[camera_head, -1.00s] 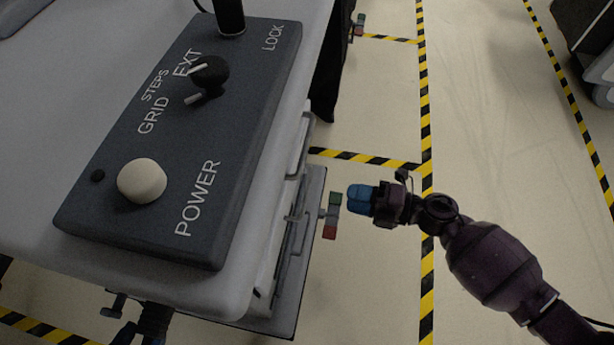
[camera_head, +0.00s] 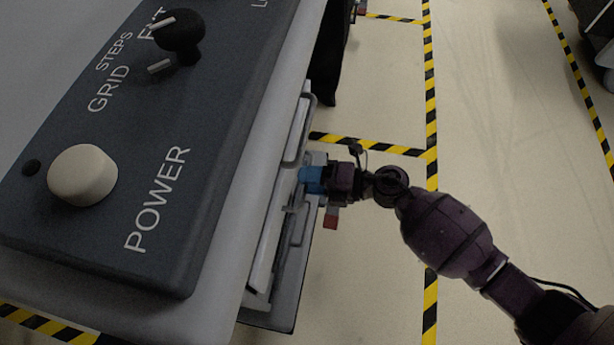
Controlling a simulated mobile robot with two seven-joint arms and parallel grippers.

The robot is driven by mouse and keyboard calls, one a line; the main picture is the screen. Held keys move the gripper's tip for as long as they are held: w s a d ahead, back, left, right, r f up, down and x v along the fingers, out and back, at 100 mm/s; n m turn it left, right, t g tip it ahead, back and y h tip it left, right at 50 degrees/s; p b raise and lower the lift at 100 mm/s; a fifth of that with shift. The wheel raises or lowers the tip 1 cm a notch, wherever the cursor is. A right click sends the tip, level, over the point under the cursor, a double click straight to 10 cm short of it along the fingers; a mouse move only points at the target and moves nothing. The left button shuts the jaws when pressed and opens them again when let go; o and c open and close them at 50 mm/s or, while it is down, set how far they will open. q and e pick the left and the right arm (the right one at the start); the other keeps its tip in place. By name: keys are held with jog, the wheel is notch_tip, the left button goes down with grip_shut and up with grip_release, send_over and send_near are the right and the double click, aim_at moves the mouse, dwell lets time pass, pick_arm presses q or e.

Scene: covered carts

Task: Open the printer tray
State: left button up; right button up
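The cart's grey side, with pale panels and a handle-like bracket (camera_head: 291,211), faces right below the white top. I cannot tell which part is the printer tray. A red block (camera_head: 331,218) sticks out from the cart's side. My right gripper (camera_head: 312,180), with blue fingertips, is at the cart's side, just above the red block. It overlaps the place where the side fittings are, and whether it touches them is unclear. The gap between its fingers does not show. My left gripper is out of view.
A dark control panel (camera_head: 200,200) with a white POWER knob (camera_head: 83,175) and a black knob (camera_head: 181,36) lies on the cart top (camera_head: 285,60). Open floor with yellow-black tape (camera_head: 430,110) lies to the right.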

jog(key=shift+w+a, duration=0.1)
jog(key=shift+a, duration=0.3)
grip_shut()
jog(key=shift+d, duration=0.1)
